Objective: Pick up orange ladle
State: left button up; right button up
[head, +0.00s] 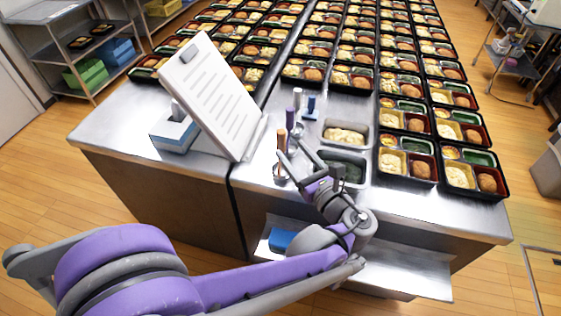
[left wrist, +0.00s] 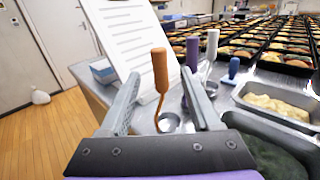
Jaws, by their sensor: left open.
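The orange ladle (left wrist: 159,75) stands upright in the left wrist view, its orange handle between the two open fingers of my left gripper (left wrist: 160,95). The fingers appear apart from the handle. In the head view the orange handle (head: 282,140) shows just left of my left gripper (head: 290,160), with its metal lower part partly behind the fingers. A purple-handled ladle (left wrist: 192,55) and a white-handled utensil (left wrist: 212,45) stand behind it. My right gripper does not show in either view.
A white clipboard (head: 215,100) leans beside a blue tissue box (head: 174,132) on the left. A blue-handled tool (head: 311,105) stands behind. A food pan (head: 346,134) and a dark green pan (head: 350,168) lie right. Filled bento trays (head: 406,170) cover the right and back.

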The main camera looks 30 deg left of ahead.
pick_arm(q)
jog(key=x, duration=0.9)
jog(key=shift+a, duration=0.35)
jog(key=shift+w+r, duration=0.1)
grip_shut()
dwell(0.9)
